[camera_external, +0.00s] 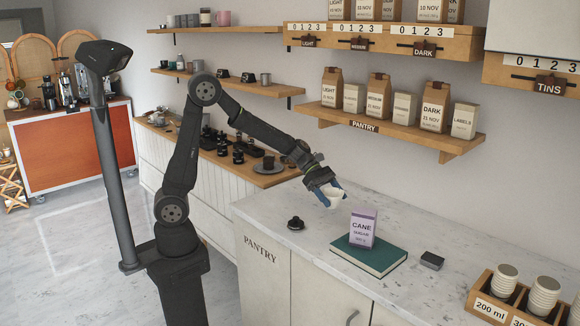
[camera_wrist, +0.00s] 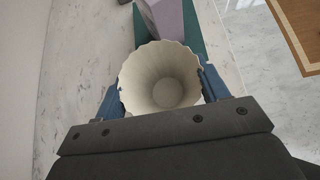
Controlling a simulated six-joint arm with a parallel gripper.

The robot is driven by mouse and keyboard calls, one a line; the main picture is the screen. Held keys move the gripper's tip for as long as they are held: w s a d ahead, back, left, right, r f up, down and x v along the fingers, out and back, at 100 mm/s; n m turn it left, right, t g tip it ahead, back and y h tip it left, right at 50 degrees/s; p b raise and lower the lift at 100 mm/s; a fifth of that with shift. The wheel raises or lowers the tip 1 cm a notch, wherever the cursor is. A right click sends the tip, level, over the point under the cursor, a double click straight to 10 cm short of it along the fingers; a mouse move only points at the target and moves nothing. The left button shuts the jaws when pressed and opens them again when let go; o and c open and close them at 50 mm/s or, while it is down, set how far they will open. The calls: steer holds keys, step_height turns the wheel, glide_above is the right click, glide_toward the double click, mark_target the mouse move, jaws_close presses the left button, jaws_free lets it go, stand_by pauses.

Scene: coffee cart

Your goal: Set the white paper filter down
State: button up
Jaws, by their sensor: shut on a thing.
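The white paper filter (camera_wrist: 160,78) is a fluted cup with a wavy rim, held between the two blue fingers of my gripper (camera_wrist: 160,92) in the wrist view. I look into its open mouth and see its flat round bottom. In the external view, my gripper (camera_external: 331,195) is shut on the filter (camera_external: 333,198), held in the air over the left part of the marble counter (camera_external: 300,240). The gap between the filter and the counter is hard to judge.
A purple and white cane sugar box (camera_external: 362,229) stands on a green book (camera_external: 368,255) just right of my gripper. A small black lidded object (camera_external: 295,223) sits left. A dark block (camera_external: 432,260) and a wooden cup crate (camera_external: 515,300) lie further right. Bare counter shows between them.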

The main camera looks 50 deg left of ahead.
steer(key=shift+s+d+r, duration=0.1)
steer(key=shift+s+r, duration=0.05)
steer(key=shift+r, duration=0.2)
step_height(320, 180, up, 11)
steer(key=s+d+f, duration=0.1)
steer(key=s+d, duration=0.1)
steer(key=d, duration=0.9)
steer(key=s+d, duration=0.2)
steer(key=d, duration=0.9)
steer(key=s+d, duration=0.7)
steer(key=d, duration=0.3)
steer(key=s+d, duration=0.8)
steer(key=d, duration=0.2)
step_height(320, 180, down, 10)
steer(key=w, duration=0.1)
steer(key=w+f, duration=0.2)
steer(key=w, duration=0.1)
steer(key=w+f, duration=0.3)
steer(key=w, duration=0.1)
steer(key=w+d+f, duration=0.1)
steer(key=w+f, duration=0.1)
steer(key=w, duration=0.2)
steer(key=shift+w+d+f, duration=0.1)
steer(key=shift+f, duration=2.05)
steer(key=o, duration=1)
steer(key=shift+f, duration=0.15)
